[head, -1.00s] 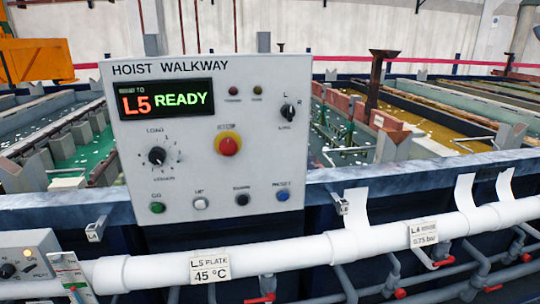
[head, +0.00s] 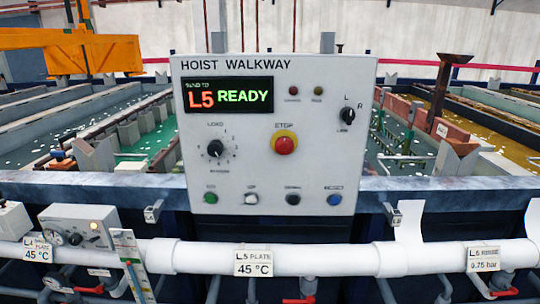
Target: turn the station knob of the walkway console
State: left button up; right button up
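The walkway console (head: 240,140) is a light grey box headed "HOIST WALKWAY", upright in the middle of the head view behind the white pipe. Its display (head: 228,96) reads "L5 READY". A black rotary knob (head: 215,149) with a dial scale sits at the panel's lower left; its label is blurred and seems to read "LOAD". A smaller black selector (head: 347,115) marked L and R is at the upper right. A red stop button (head: 284,144) on a yellow ring is in the centre. Neither gripper is in view.
A row of push buttons (head: 251,198) lines the console's bottom. A white pipe (head: 330,259) crosses in front, with an "L5 PLATE 45 °C" tag (head: 253,262). A small control box (head: 82,226) stands at left. Plating tanks lie behind; an orange hoist (head: 70,42) is at back left.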

aim_at(215, 148)
jog(key=z, duration=1.5)
jog(key=i, duration=0.95)
jog(key=u, duration=1.5)
